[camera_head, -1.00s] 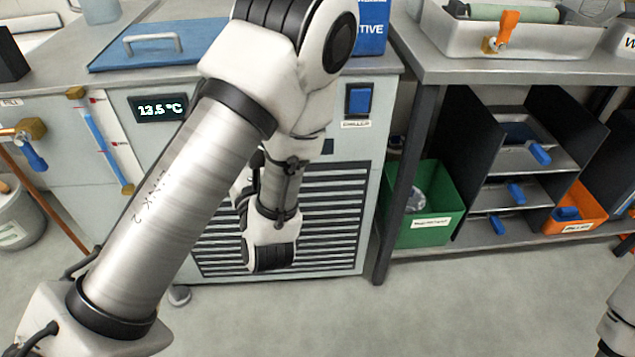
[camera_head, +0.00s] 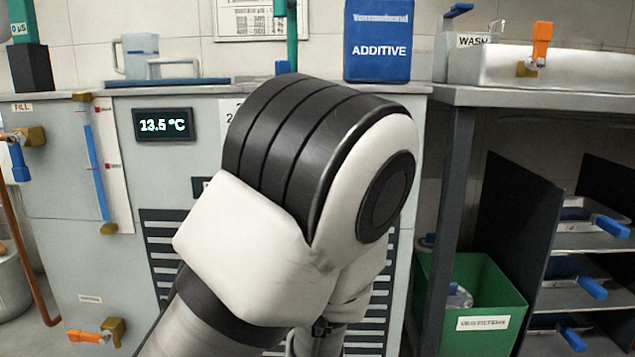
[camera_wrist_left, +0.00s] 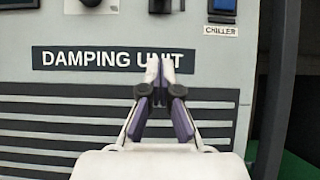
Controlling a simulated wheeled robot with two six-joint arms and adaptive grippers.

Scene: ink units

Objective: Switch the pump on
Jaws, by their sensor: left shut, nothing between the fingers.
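No pump switch can be made out for certain. The grey damping unit (camera_head: 60,240) fills the left of the head view, with my left arm across its front. In the left wrist view its "DAMPING UNIT" label (camera_wrist_left: 75,59) lies behind my left gripper (camera_wrist_left: 160,62), which is shut and empty with its tips over the label's right part. A blue switch (camera_wrist_left: 222,6) labelled "CHILLER" is at the upper right. A dark part (camera_wrist_left: 160,5) is cut off by the top edge above the fingertips; I cannot tell what it is. My right gripper is out of view.
A temperature display (camera_head: 162,124) reads 13.5 °C. A blue additive container (camera_head: 378,42) stands on top of the unit. To the right are a bench (camera_head: 540,98), a green bin (camera_head: 478,300) and shelves of trays with blue handles. A dark bench leg (camera_head: 455,200) stands beside the unit.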

